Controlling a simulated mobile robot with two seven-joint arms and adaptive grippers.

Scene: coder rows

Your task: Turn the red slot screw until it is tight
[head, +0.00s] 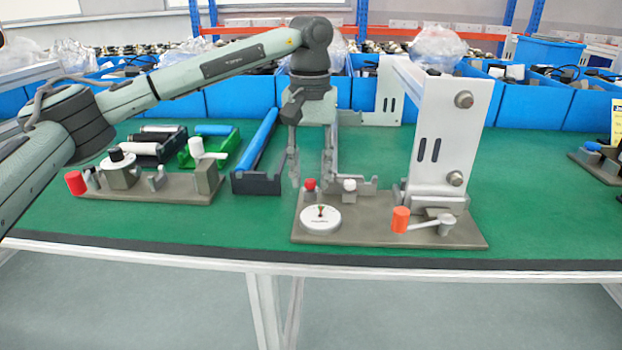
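A small red screw head (310,184) stands on the grey base plate (390,233) of the right fixture, beside a small white screw head (349,186). Its slot is too small to make out. My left gripper (312,168) points down from above, its two fingers spread apart. The fingertips are just above or around the red screw head; I cannot tell whether they touch it. My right gripper is not in view.
A white dial (321,218) and an orange-handled crank (401,219) sit on the same plate. A tall white bracket (453,128) rises at its right. Another fixture (150,187) and trays stand at left. Blue bins (537,107) line the back.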

